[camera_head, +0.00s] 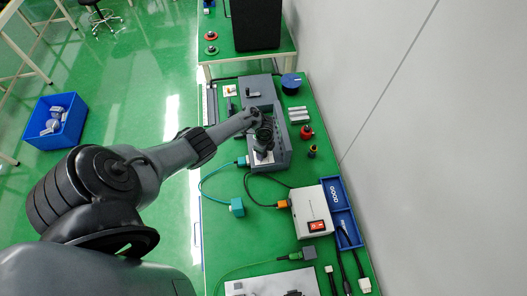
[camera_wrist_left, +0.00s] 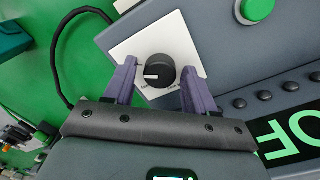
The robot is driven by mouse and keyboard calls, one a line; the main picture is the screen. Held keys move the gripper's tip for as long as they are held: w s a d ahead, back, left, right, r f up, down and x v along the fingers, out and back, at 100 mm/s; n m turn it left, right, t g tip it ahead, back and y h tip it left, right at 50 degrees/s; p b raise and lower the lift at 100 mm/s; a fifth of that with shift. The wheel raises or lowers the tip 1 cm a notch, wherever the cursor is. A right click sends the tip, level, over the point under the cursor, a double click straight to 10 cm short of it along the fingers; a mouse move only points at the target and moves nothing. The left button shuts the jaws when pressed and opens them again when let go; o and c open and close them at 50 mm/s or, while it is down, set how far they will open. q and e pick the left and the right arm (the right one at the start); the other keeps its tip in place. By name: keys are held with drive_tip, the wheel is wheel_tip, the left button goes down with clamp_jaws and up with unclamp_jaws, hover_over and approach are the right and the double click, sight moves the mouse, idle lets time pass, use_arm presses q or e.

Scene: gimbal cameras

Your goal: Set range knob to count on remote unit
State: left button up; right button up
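The range knob (camera_wrist_left: 160,71) is black and round with a white mark pointing left. It sits on a white plate (camera_wrist_left: 128,47) with small labels around it, too small to read for certain. The plate is on the grey remote unit (camera_wrist_left: 225,58), which also shows in the head view (camera_head: 282,152), partly covered by my arm. My left gripper (camera_wrist_left: 158,80) is over the plate, its purple fingers apart on either side of the knob with gaps visible. In the head view the left gripper (camera_head: 263,150) is small and seen from above. My right gripper is not in view.
A green button (camera_wrist_left: 258,10), several dark buttons and a lit display (camera_wrist_left: 292,140) lie right of the knob. On the green bench are a white box with a red switch (camera_head: 312,212), a blue tray (camera_head: 340,205), cables and small parts. A wall (camera_head: 420,130) bounds the right.

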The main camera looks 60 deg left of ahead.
use_arm(q)
drive_tip(key=shift+o, duration=0.4)
drive_tip(key=shift+r, duration=0.1)
drive_tip(key=shift+r, duration=0.2)
wheel_tip(320, 180, up, 10)
drive_tip(key=p, duration=0.3)
drive_tip(key=shift+r+p, duration=0.15)
drive_tip(key=shift+p, duration=0.15)
drive_tip(key=shift+w, duration=0.1)
